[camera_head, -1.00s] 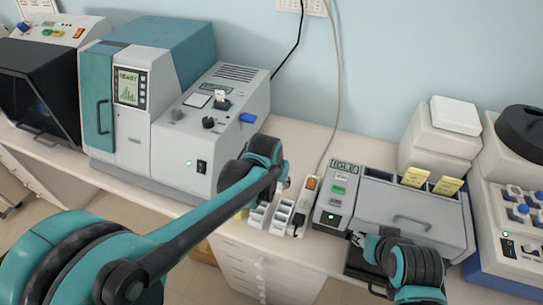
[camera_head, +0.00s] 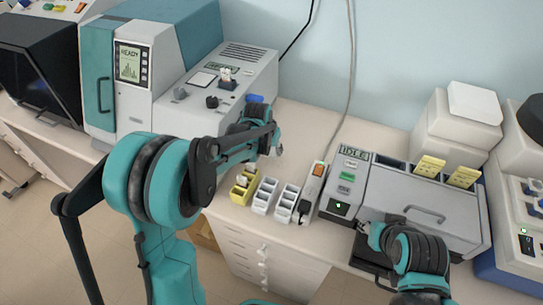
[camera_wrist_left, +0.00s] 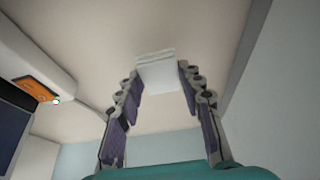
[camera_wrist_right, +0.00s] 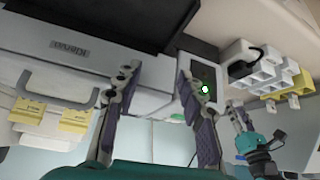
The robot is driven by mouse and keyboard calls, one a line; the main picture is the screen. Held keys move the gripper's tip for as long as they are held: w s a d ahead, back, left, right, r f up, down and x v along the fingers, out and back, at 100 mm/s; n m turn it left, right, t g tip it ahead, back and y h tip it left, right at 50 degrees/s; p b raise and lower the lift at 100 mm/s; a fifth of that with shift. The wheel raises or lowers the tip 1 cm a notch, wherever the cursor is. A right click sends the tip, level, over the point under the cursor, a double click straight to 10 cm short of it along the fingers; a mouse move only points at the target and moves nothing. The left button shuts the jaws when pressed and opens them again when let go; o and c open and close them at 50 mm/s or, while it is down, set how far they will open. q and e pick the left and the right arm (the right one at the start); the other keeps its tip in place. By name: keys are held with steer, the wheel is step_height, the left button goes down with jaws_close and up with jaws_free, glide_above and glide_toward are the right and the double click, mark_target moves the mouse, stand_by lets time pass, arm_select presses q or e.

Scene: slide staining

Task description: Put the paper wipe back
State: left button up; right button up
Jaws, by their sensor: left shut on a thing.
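My left gripper (camera_head: 277,150) is over the bench, just right of the grey instrument. In the left wrist view (camera_wrist_left: 158,75) its fingers are closed on a white, square, flat piece, which looks like the paper wipe (camera_wrist_left: 156,77). The wipe sticks out past the fingertips, with the pale bench surface behind it. In the head view the wipe cannot be made out clearly. My right gripper (camera_head: 368,232) is low in front of the grey drawer unit; in the right wrist view (camera_wrist_right: 158,70) its fingers are apart with nothing between them.
A yellow rack (camera_head: 240,193), two white racks (camera_head: 264,196) and an orange-buttoned strip (camera_head: 313,185) stand along the bench front. The grey instrument (camera_head: 240,85) is behind. Bare bench lies behind the racks (camera_head: 310,130).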

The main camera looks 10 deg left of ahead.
mark_target(271, 153)
arm_select(q)
step_height(271, 153, down, 3)
steer(key=shift+f+b, duration=0.15)
steer(key=shift+b, duration=0.35)
arm_select(e)
steer(key=shift+f, duration=0.65)
arm_select(q)
steer(key=shift+f, duration=0.2)
arm_select(e)
steer(key=shift+f, duration=0.15)
arm_select(q)
steer(key=o, duration=1)
steer(key=shift+r, duration=0.1)
steer(key=shift+r, duration=0.1)
